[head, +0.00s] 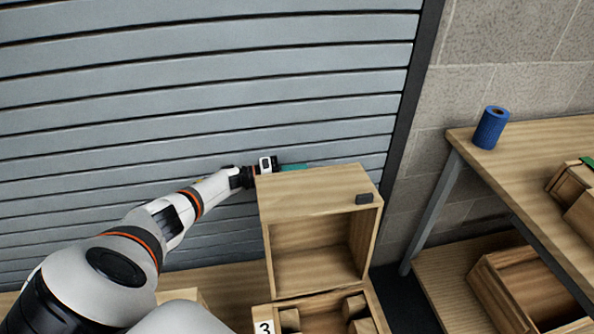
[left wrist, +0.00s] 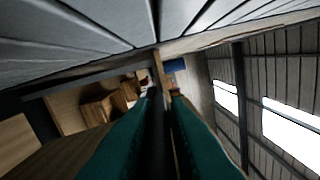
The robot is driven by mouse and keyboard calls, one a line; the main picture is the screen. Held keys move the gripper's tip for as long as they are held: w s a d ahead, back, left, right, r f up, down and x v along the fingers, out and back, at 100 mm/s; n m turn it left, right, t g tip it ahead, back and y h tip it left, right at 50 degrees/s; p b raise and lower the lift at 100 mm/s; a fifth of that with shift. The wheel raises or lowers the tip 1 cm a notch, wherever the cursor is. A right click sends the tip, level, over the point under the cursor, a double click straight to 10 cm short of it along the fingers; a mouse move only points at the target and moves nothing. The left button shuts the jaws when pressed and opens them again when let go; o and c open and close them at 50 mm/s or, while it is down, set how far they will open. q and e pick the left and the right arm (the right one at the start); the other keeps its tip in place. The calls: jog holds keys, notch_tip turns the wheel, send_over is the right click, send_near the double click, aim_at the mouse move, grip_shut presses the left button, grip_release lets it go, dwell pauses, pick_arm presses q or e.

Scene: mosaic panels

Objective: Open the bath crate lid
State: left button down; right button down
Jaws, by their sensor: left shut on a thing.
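The wooden bath crate (head: 263,312), with a white label reading 3, stands at the bottom centre of the head view. Its deep wooden lid (head: 309,188) stands raised at the back, with its hollow inside facing me. A small dark handle (head: 364,198) sits on the lid's upper face near the right corner. My left gripper (head: 293,167) is at the lid's far upper left edge, its teal fingers partly hidden behind it. In the left wrist view the teal fingers (left wrist: 160,105) are close together, shut on the lid; the exact contact is hard to see. My right gripper is not in view.
Several wooden blocks (head: 353,306) lie in the crate. A grey slatted shutter (head: 200,100) stands close behind the lid and my left arm. At right, a wooden table (head: 540,140) carries a blue roll (head: 490,128). An open wooden box (head: 510,290) sits on the shelf below.

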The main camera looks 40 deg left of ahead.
aim_at(256, 178)
pick_arm(q)
jog(key=shift+s+d+f, duration=0.1)
jog(key=shift+d+f, duration=0.05)
jog(key=shift+f, duration=0.1)
jog(key=c, duration=1.5)
grip_release()
jog(key=shift+o, duration=0.2)
jog(key=b+v, duration=0.1)
jog(key=v, duration=1.1)
